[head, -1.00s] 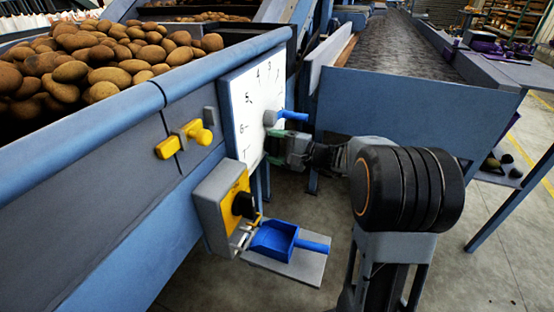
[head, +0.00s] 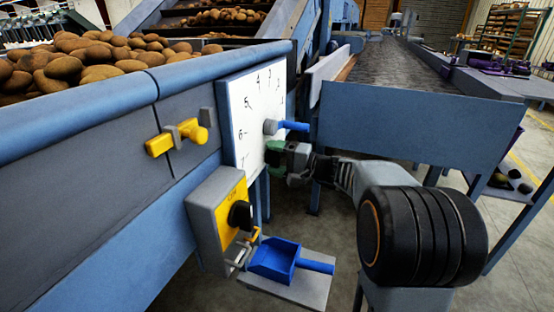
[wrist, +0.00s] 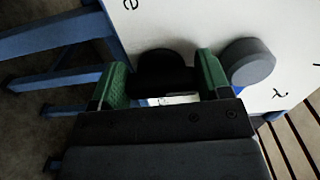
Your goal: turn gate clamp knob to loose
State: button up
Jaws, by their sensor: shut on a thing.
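A black knob (wrist: 160,68) stands on the white dial panel (wrist: 190,20), between the two green fingers of my gripper (wrist: 161,80) in the wrist view. The gripper is shut on this knob. In the head view my gripper (head: 275,154) is at the right part of the white dial panel (head: 250,105), just below a blue-handled lever (head: 292,126). The knob is hidden behind the fingers there, and I cannot read its setting. The lever's round grey hub (wrist: 250,63) is close to the right finger in the wrist view.
A grey-yellow switch box (head: 213,215) with a black rotary knob (head: 240,214) is below left. A yellow latch (head: 177,137) is on the hopper side. A blue scoop (head: 275,259) lies on a low grey plate (head: 308,290). A blue conveyor panel (head: 415,125) stands to the right.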

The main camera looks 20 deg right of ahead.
jog(key=shift+a, duration=0.1)
jog(key=o, duration=0.9)
jog(key=shift+d, duration=0.2)
jog(key=p+v, duration=0.3)
jog(key=v, duration=1)
jog(key=shift+s+d, duration=0.25)
